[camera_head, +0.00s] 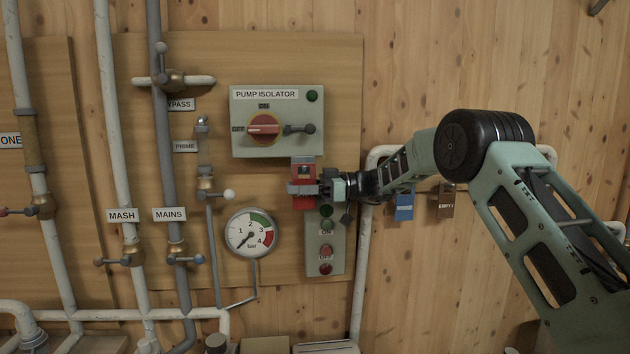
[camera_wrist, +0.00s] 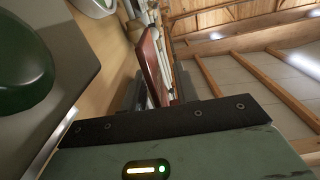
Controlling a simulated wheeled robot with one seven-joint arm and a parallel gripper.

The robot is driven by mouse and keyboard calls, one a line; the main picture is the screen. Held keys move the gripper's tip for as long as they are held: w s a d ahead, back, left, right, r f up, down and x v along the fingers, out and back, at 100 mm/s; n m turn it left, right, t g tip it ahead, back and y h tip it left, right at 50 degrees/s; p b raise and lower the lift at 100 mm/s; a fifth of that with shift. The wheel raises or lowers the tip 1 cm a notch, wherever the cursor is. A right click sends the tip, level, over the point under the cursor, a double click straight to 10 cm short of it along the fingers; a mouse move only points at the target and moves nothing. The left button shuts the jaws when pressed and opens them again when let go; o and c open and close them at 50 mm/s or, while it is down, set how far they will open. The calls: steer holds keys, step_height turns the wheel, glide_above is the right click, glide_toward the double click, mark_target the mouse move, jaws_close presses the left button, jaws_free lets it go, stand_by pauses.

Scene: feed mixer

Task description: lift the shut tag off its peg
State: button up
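A red tag (camera_head: 304,203) hangs against the board just below the pump isolator box. Its wording cannot be read, and I take it for the shut tag. My gripper (camera_head: 303,188) reaches it from the right, with a grey finger crossing in front of its middle. In the wrist view the red tag (camera_wrist: 152,62) shows nearly edge-on between the two dark fingers of my gripper (camera_wrist: 158,92). A gap shows between the tag and the right-hand finger, so the fingers look open around it. The tag's peg is not clearly visible.
The pump isolator box (camera_head: 277,146) with its red knob (camera_head: 263,127) is just above. A push-button station (camera_head: 338,255) is just below. A pressure gauge (camera_head: 251,233) sits lower left. A blue tag (camera_head: 404,207) and a brass-coloured tag (camera_head: 446,205) hang right, near a white pipe (camera_head: 362,270).

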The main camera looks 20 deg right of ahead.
steer(key=shift+a, duration=0.3)
jaws_close()
steer(key=shift+r, duration=0.1)
steer(key=shift+r+b, duration=0.45)
steer(key=shift+b, duration=0.15)
steer(key=shift+r, duration=0.15)
steer(key=shift+s+b, duration=0.1)
steer(key=shift+b, duration=0.25)
